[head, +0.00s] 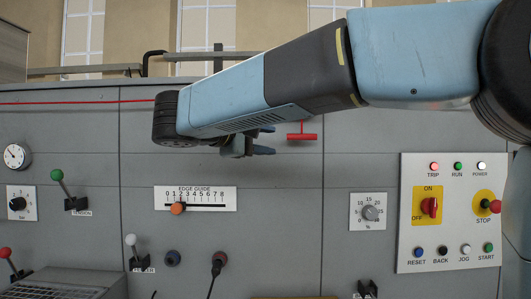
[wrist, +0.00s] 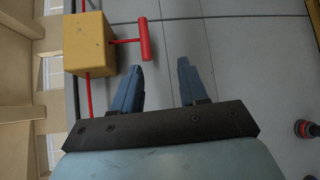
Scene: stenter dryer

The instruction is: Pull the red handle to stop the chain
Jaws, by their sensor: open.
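The red handle (head: 301,136) is a T-shaped pull hanging on a short red stem in front of the grey machine panel. In the wrist view the red handle (wrist: 145,36) sticks out from a yellow box (wrist: 90,43) with a red cord running through it. My gripper (head: 268,141) is open and empty, to the left of the handle in the head view. In the wrist view my gripper (wrist: 160,65) has its two blue fingers apart; the handle's bar lies just beyond the left fingertip, not between the fingers. No contact is clear. My arm hides the yellow box in the head view.
The red cord (head: 80,102) runs along the panel top. A control plate (head: 453,212) with a red switch and buttons is at right. Levers with green (head: 57,175) and white (head: 130,240) knobs stick out at left. An edge guide scale (head: 195,198) sits below my gripper.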

